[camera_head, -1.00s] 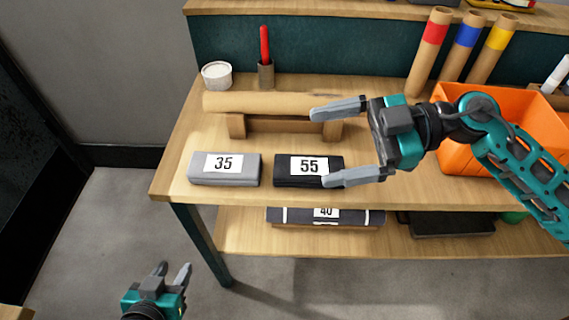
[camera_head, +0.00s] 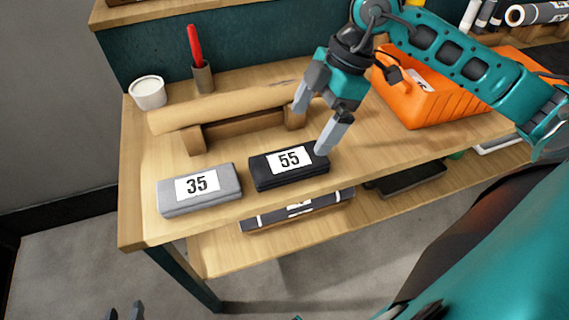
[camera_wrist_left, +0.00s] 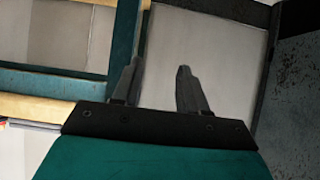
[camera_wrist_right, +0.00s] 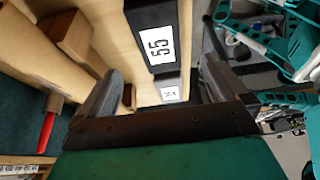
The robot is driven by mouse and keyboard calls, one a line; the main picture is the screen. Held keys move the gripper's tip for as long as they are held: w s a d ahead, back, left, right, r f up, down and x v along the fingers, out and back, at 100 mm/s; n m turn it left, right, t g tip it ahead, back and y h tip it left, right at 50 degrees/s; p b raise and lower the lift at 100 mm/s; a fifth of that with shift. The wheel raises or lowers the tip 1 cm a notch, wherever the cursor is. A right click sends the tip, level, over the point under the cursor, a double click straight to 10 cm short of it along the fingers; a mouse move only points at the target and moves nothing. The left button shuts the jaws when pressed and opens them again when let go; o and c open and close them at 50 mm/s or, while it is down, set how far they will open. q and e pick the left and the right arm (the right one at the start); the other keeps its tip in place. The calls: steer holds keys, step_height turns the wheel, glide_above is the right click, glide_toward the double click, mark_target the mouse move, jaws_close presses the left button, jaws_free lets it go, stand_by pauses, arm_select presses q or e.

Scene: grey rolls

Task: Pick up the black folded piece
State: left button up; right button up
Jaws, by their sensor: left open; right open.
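The black folded piece (camera_head: 289,166) with a white "55" label lies flat on the wooden table, right of a grey folded piece (camera_head: 199,190) labelled "35". My right gripper (camera_head: 314,124) is open and empty, pointing down just behind and right of the black piece, apart from it as far as I can tell. In the right wrist view the black piece (camera_wrist_right: 155,19) shows ahead at the top, beyond the open fingers (camera_wrist_right: 160,88). My left gripper (camera_head: 124,313) shows only its fingertips at the bottom edge, and it is open and empty in the left wrist view (camera_wrist_left: 157,82).
Behind the pieces a brown roll (camera_head: 225,106) rests on a wooden stand. A white cup (camera_head: 148,93) and a holder with a red pen (camera_head: 202,77) stand at the back left. A lower shelf (camera_head: 228,252) holds a dark roll (camera_head: 298,209).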

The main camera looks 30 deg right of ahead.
mark_target(291, 159)
steer(key=b+x, duration=0.1)
steer(key=x, duration=0.9)
steer(key=c, duration=1)
steer(key=shift+c, duration=0.4)
steer(key=shift+r, duration=0.15)
